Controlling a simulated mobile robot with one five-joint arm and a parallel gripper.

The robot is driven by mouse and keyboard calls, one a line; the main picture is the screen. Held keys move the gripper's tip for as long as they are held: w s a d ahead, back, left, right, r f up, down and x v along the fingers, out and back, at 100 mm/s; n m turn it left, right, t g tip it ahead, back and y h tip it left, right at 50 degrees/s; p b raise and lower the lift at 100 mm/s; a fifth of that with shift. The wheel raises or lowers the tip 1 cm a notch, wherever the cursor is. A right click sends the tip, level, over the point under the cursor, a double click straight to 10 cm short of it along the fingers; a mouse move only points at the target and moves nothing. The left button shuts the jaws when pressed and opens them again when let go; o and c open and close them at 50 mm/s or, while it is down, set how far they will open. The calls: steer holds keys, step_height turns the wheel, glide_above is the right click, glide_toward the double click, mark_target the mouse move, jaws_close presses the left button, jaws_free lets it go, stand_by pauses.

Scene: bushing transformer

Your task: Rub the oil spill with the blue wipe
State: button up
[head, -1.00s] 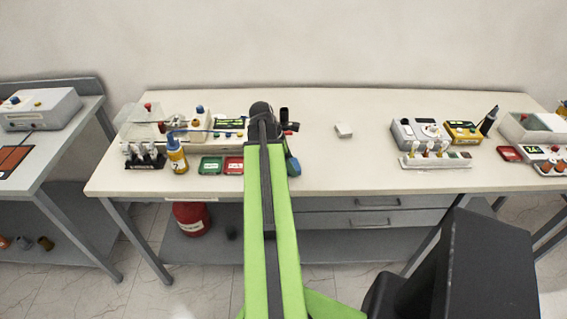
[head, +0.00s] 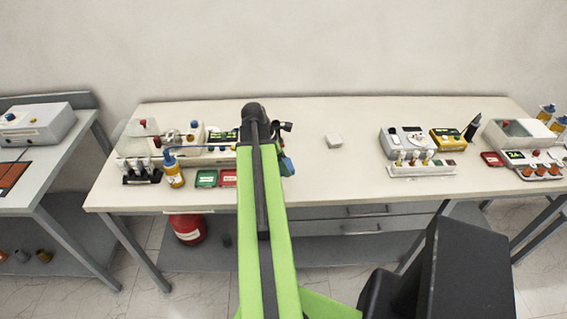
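My green arm reaches forward over the long workbench (head: 350,185), and its black end hides part of the bench top. My gripper (head: 286,150) is at the arm's far end, mostly hidden behind the arm. A small blue piece (head: 287,166) shows just right of the arm, at the gripper. It may be the blue wipe, but it is too small and covered to be sure, and I cannot tell whether the fingers are shut on it. I cannot make out an oil spill in this view; the arm covers part of the bench.
Right are a grey device (head: 402,143) and a yellow meter (head: 447,141). The bench between has clear room.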

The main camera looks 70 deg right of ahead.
step_height(320, 180, up, 3)
steer(key=p, duration=0.3)
steer(key=shift+f, duration=0.1)
